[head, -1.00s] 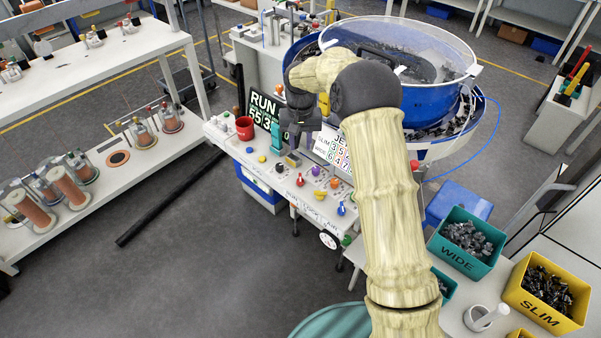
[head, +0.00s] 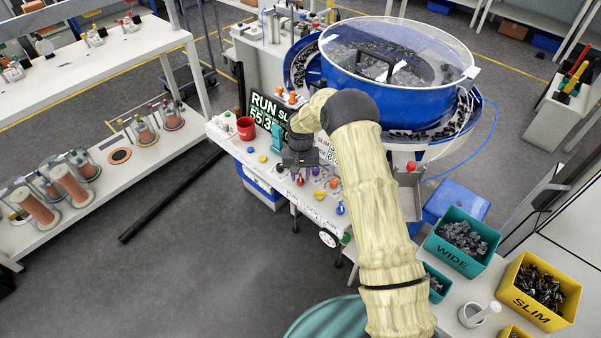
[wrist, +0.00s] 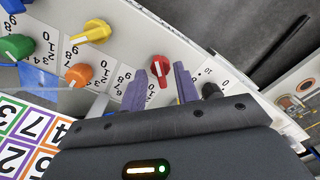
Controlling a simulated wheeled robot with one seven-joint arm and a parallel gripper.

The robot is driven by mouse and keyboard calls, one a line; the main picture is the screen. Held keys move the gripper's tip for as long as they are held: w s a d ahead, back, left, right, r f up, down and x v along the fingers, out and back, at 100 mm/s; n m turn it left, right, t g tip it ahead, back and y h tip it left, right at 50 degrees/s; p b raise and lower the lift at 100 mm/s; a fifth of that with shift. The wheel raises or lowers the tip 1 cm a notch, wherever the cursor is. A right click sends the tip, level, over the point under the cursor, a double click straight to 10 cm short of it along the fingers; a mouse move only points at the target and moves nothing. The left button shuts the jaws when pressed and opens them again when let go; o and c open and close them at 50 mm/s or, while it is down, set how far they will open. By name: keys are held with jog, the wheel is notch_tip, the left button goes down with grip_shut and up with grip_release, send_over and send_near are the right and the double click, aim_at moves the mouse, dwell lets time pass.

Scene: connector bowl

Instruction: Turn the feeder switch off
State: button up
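A red knob with a white pointer line (wrist: 159,72) is on the white control panel (wrist: 128,45), beside printed number scales. It also shows in the head view (head: 300,181) just below my gripper. My gripper (wrist: 159,69) has its two purple fingers apart, one on each side of the red knob in the wrist view. A small gap shows on the knob's right; contact on the left cannot be told. In the head view my gripper (head: 299,164) points down over the panel. I cannot read which control is labelled as the feeder switch.
Yellow (wrist: 92,31), orange (wrist: 79,75) and green (wrist: 17,46) knobs and a black one (wrist: 211,91) are nearby on the panel. The blue bowl feeder (head: 390,92) is to the right.

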jog(key=shift+c, duration=0.4)
grip_shut()
jog(key=shift+n, duration=0.4)
jog(key=shift+n+b, duration=0.85)
jog(key=shift+n, duration=0.35)
jog(key=n+b, duration=0.1)
jog(key=n, duration=0.2)
jog(key=shift+n, duration=0.3)
jog(key=n, duration=0.5)
jog(key=shift+b, duration=0.4)
jog(key=n, duration=0.6)
jog(key=shift+r, duration=0.1)
